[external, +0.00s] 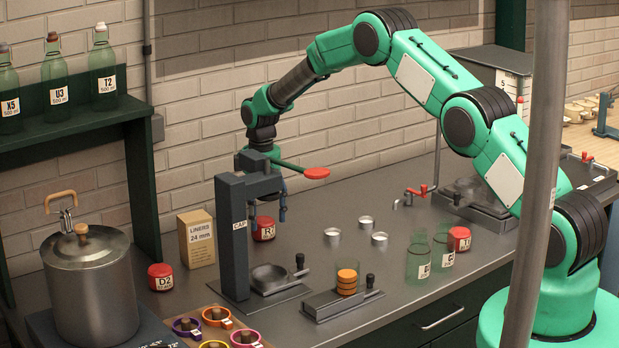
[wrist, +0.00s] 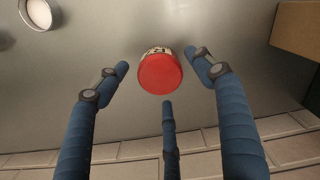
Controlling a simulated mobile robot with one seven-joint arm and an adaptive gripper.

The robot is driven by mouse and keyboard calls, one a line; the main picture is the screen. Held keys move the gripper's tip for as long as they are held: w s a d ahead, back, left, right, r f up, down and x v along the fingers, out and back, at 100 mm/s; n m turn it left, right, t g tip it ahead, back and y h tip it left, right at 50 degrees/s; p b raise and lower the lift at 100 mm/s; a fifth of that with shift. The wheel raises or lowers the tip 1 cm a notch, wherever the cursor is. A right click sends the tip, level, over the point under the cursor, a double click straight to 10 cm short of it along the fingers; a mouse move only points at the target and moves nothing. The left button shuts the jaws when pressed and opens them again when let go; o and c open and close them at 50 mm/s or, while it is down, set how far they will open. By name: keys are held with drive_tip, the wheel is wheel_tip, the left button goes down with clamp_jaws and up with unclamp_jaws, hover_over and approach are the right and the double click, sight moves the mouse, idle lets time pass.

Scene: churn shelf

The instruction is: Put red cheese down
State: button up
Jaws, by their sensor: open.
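A red cheese (external: 264,229), a short round piece with a pale label, stands on the grey counter behind the dark capping stand. In the wrist view the red cheese (wrist: 160,74) shows its red top and part of its label. My gripper (external: 268,200) is above and around it, partly hidden by the stand. In the wrist view my gripper (wrist: 161,78) has three blue fingers spread wide, with visible gaps between them and the cheese. Two other red cheeses stand on the counter, one labelled D2 (external: 160,277) and one (external: 459,238) by the glasses.
The capping stand (external: 234,240) is close in front of my gripper, with a red-tipped green lever (external: 315,173) beside it. A cardboard liners box (external: 197,238) stands to the left. Small metal cups (external: 365,222) are to the right. A steel pot (external: 90,290) stands far left.

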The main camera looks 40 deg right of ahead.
sight(263, 220)
wheel_tip(263, 220, up, 10)
drive_tip(key=shift+f, duration=0.2)
drive_tip(key=shift+r, duration=0.1)
idle(0.8)
